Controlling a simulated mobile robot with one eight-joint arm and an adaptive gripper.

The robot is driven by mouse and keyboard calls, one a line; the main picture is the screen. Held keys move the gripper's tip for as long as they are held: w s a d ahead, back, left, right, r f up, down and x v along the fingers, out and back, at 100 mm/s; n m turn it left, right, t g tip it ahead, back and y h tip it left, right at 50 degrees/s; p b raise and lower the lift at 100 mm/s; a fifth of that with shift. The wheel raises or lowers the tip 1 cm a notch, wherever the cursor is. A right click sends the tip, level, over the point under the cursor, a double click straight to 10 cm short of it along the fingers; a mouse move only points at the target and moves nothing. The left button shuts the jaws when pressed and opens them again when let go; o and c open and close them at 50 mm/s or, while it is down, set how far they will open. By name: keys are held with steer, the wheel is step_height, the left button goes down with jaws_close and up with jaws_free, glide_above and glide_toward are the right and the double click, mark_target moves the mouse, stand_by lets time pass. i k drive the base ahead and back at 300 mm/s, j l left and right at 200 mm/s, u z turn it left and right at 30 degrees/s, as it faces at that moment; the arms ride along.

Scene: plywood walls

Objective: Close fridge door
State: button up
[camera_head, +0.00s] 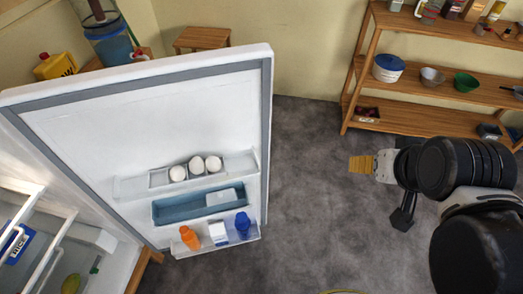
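The fridge door (120,130) stands wide open at the left of the head view, its inner side facing me. Its shelves hold three eggs, a blue bin (180,208), an orange bottle (190,238) and other small items. The fridge body (115,262) is at the lower left, partly cut off, with its lit inside showing. My gripper (362,164) is at the right of the door, apart from it, pointing left with a wide gap of floor between them. I see its pale, tan-tipped end, but not whether the fingers are apart.
A wooden shelf rack (440,125) with bowls, a pot and containers stands at the back right. A wooden stool (202,38) is behind the door by the wall. Grey floor (310,190) between the door and my gripper is clear. Part of a yellow-green object shows at the bottom edge.

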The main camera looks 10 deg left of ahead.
mark_target(105, 129)
steer(key=i+l+z, duration=0.2)
steer(key=z, duration=0.15)
steer(key=i+l+z, duration=0.15)
steer(key=i+z, duration=0.2)
steer(key=i+j+u, duration=0.15)
steer(key=i+u, duration=0.7)
steer(key=i+l+u, duration=0.1)
steer(key=i+u, duration=0.35)
steer(key=i+l+u, duration=0.3)
steer(key=u, duration=0.15)
steer(key=i+j+u, duration=0.1)
steer(key=u, duration=0.35)
steer(key=i+u, duration=0.3)
steer(key=u, duration=0.2)
steer(key=i+l+u, duration=0.15)
steer(key=u, duration=0.3)
steer(key=i+l+u, duration=0.15)
steer(key=u, duration=0.35)
steer(key=i+l+u, duration=0.25)
steer(key=u, duration=0.2)
steer(key=i+u, duration=0.1)
steer(key=u, duration=0.4)
steer(key=l+u, duration=0.15)
steer(key=u, duration=0.35)
steer(key=l+u, duration=0.15)
steer(key=u, duration=0.3)
steer(key=i, duration=0.05)
